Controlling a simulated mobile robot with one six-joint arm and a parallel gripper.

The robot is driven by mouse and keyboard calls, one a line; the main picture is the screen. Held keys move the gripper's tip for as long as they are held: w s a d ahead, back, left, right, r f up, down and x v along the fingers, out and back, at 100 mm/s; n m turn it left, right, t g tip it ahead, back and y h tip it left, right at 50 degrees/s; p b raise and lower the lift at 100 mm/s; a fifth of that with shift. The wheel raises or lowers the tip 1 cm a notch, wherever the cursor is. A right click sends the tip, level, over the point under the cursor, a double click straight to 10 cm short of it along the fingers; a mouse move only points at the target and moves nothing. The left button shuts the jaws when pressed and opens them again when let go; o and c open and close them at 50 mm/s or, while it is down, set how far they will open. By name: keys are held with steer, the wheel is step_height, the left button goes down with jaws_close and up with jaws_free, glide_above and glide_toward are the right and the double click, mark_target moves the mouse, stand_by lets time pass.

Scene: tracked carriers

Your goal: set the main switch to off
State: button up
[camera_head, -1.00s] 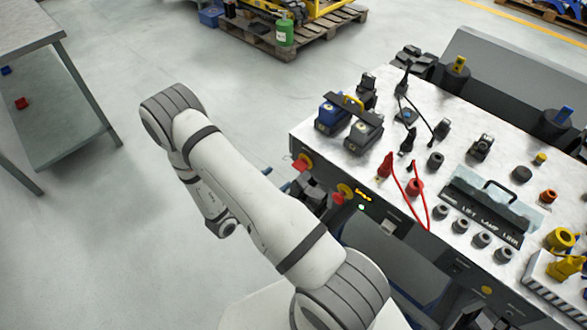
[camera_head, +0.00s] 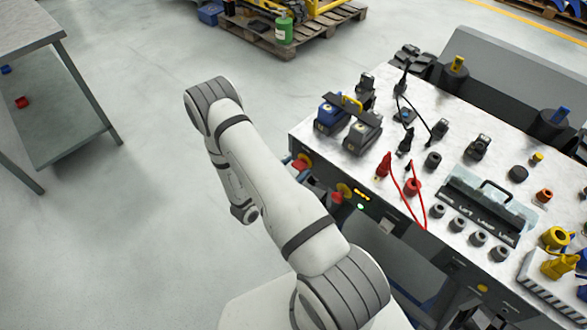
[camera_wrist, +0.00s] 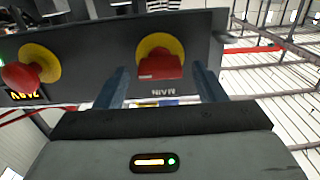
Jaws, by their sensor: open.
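The main switch (camera_wrist: 160,67) is a red handle on a round yellow plate, on the carrier's dark front panel. Its MAIN label reads upside down in the wrist view. The handle looks roughly level across the picture. In the head view the main switch (camera_head: 302,162) is at the carrier's near left corner. My gripper (camera_wrist: 160,72) is open, with one blue-grey finger on each side of the switch. Nothing is held, and I cannot tell whether the fingers touch the handle. In the head view my arm hides most of the gripper.
A red mushroom button (camera_wrist: 22,75) on a yellow plate sits beside the switch, near an orange display. The carrier top (camera_head: 310,135) holds battery-like blocks, plugs, red cables and a tray. A grey table (camera_head: 60,115) stands at left; open floor lies between.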

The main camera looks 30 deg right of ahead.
steer(key=c, duration=1)
